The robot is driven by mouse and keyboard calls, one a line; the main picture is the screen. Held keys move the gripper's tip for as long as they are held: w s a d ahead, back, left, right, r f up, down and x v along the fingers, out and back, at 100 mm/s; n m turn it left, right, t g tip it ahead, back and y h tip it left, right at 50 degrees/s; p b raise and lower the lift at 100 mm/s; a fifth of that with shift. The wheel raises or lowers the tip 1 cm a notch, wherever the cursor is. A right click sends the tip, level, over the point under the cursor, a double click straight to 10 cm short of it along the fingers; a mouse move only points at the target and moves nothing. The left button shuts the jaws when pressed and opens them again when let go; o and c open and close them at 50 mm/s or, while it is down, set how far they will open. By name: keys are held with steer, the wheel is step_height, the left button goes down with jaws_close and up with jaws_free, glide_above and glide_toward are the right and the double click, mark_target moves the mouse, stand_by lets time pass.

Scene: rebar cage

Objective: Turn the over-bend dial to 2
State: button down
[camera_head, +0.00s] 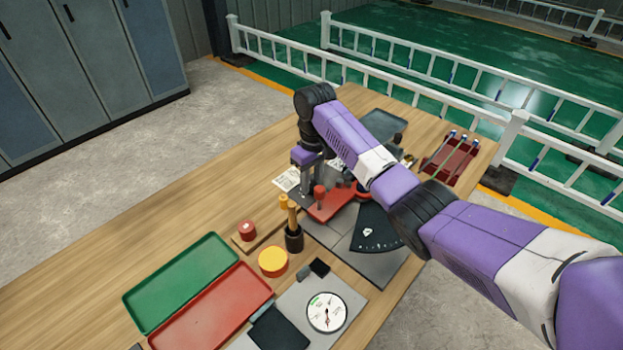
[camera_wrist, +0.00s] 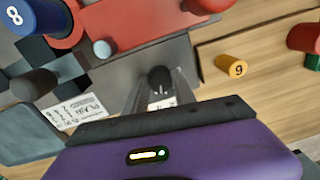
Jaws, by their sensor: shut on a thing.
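My gripper (camera_head: 312,188) points down at the left end of the red bending device (camera_head: 335,205) on the table. In the wrist view, its fingers (camera_wrist: 160,92) are shut on a small black knob (camera_wrist: 160,76), which appears to be the over-bend dial. A pale marked patch shows between the fingers below the knob, but its numbers are too small to read. Which number the dial points to cannot be told. In the head view, the knob is hidden by my gripper.
A black fan-shaped scale (camera_head: 376,232), a white round gauge (camera_head: 327,312), and green (camera_head: 180,280) and red (camera_head: 210,310) trays share the table.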

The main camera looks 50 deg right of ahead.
mark_target(311, 183)
steer(key=n+p, duration=0.1)
steer(key=n, duration=0.3)
steer(key=shift+r+n, duration=0.15)
steer(key=shift+n, duration=0.15)
steer(key=shift+w+n+p, duration=0.1)
steer(key=shift+n+p, duration=0.65)
steer(key=shift+n, duration=1.55)
steer(key=c, duration=1)
jaws_free()
steer(key=shift+c, duration=0.2)
steer(key=shift+w+d+r+b, duration=0.1)
steer(key=shift+r+b, duration=0.5)
steer(key=shift+r, duration=3.2)
